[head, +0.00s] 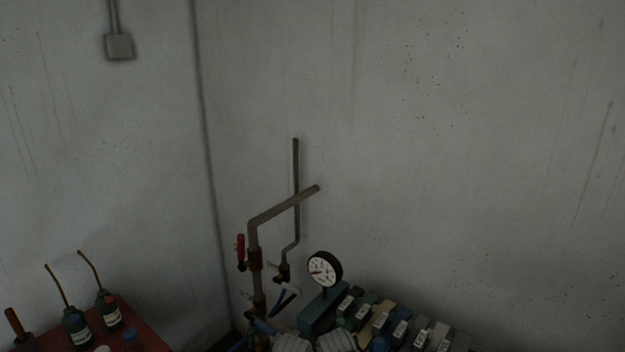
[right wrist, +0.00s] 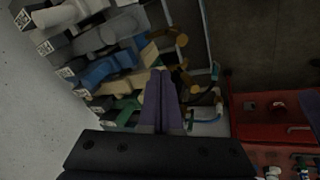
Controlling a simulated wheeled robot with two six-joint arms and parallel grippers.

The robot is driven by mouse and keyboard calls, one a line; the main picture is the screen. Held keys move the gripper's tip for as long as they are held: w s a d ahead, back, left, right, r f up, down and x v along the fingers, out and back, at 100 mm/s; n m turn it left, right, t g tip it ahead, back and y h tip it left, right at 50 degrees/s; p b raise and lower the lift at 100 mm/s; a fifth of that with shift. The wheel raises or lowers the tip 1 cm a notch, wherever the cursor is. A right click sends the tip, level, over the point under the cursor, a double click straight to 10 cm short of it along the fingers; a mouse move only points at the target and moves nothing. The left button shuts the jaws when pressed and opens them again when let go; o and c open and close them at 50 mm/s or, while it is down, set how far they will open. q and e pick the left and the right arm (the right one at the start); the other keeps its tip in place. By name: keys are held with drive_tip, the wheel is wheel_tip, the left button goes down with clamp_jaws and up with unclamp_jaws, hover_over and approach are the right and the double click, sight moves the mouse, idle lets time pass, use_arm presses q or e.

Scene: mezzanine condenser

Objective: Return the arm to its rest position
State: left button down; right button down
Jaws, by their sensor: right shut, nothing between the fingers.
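My right gripper (right wrist: 161,76) shows in the right wrist view, its two dark fingers together and nothing held between them. It points over a row of several labelled blocks and fittings (right wrist: 105,68) in grey, blue, tan and green. How far the fingertips are from these parts I cannot tell. My left gripper is in neither view. In the head view no gripper shows.
In the head view a round gauge (head: 324,270) stands beside labelled blocks (head: 381,318), near rusty pipes (head: 253,240) with a red-handled valve (head: 240,252). A red bench (head: 150,335) carries oil cans (head: 76,328); red furniture (right wrist: 262,125) also shows in the wrist view. Walls stand behind.

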drive_tip(key=s+a+f+m+g+y, duration=0.1)
drive_tip(key=s+a+f+m+g, duration=0.2)
drive_tip(key=s, duration=0.6)
wheel_tip(320, 180, down, 19)
drive_tip(key=n+b, duration=0.1)
drive_tip(key=b, duration=1.9)
drive_tip(key=shift+w+d+g+b, duration=0.3)
